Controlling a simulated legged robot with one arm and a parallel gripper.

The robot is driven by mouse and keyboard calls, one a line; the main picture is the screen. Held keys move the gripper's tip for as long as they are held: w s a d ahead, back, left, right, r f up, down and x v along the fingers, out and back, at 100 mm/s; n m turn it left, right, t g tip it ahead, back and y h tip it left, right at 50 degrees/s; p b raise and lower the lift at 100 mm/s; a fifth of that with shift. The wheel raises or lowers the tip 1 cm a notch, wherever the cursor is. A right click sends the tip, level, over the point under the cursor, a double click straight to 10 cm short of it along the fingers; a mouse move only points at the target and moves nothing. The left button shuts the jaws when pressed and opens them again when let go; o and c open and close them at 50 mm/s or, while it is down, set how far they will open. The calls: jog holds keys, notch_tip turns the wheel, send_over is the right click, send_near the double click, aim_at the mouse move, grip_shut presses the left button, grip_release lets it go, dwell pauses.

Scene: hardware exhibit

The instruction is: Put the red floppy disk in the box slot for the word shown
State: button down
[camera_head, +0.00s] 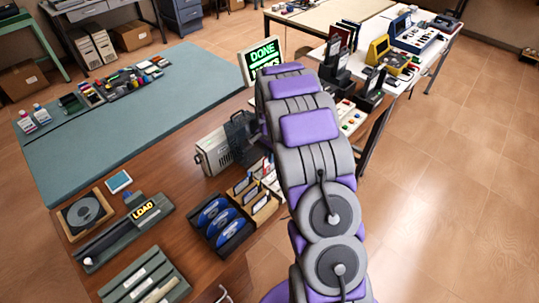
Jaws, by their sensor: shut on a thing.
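A small screen (262,58) beyond my arm shows the green word "DONE", with a second line below it partly hidden by the arm. My arm rises from the bottom right over the table and hides what lies behind it. My gripper is hidden behind the arm, so what it holds does not show. No red floppy disk can be made out. A wooden box with upright dividers (265,215) stands left of the arm, with light cards or disks in some slots; its slot labels are too small to read.
A dark rack of blue disks (238,231) is beside the wooden box. The green mat (150,108) is largely clear. Equipment crowds the table behind the arm.

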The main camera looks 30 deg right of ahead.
aim_at(269, 170)
jog(key=shift+a, duration=0.2)
jog(key=shift+f+p, duration=0.35)
jog(key=shift+f, duration=0.1)
dwell(0.7)
jog(key=shift+f, duration=0.2)
dwell(0.4)
jog(key=shift+f, duration=1.85)
jog(key=c, duration=1.2)
grip_release()
jog(key=shift+o, duration=0.2)
jog(key=shift+r, duration=0.1)
notch_tip(269, 170, up, 8)
jog(key=shift+f+p, duration=0.1)
jog(key=shift+p, duration=1.1)
